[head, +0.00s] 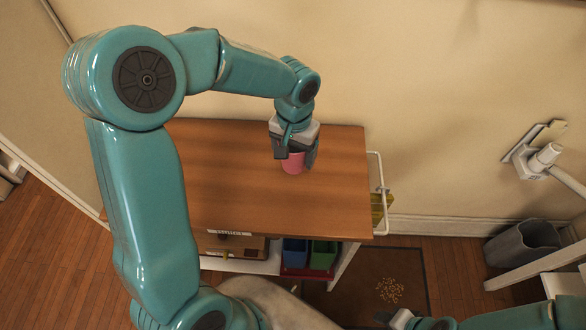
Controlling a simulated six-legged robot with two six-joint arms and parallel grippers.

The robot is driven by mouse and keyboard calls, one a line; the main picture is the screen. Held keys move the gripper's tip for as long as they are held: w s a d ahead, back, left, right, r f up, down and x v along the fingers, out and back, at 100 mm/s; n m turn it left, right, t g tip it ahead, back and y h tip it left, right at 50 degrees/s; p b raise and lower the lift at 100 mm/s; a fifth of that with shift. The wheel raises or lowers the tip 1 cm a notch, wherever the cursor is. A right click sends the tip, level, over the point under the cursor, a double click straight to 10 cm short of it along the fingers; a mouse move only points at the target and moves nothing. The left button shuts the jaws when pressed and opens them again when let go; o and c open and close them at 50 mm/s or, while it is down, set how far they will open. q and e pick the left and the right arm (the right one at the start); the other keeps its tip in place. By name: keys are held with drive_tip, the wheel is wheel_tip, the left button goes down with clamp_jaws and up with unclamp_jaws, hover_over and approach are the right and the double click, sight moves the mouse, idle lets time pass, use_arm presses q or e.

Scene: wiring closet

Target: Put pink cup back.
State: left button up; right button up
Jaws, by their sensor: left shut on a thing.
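The pink cup (293,165) is at the right part of the wooden tabletop (225,185). My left gripper (296,156) comes down on it from above and is shut on it, with a dark finger on each side. The fingers hide the cup's upper part. I cannot tell whether the cup's base touches the wood or is slightly above it. My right gripper (398,319) shows only in part at the bottom edge, low and away from the table, and its jaws are unclear.
The tabletop around the cup is clear. A shelf below holds a blue bin (295,252) and a green bin (323,254). A white rail (378,175) is on the table's right side. A dark mat (405,270) and a grey waste bin (522,243) are on the floor.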

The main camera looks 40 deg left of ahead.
use_arm(q)
wheel_tip(320, 180, down, 7)
drive_tip(key=shift+f, duration=0.1)
drive_tip(key=shift+w+f, duration=0.1)
idle(0.3)
drive_tip(key=shift+f, duration=0.2)
drive_tip(key=o, duration=1)
drive_tip(key=shift+r, duration=0.35)
wheel_tip(320, 180, up, 12)
drive_tip(key=shift+f, duration=0.1)
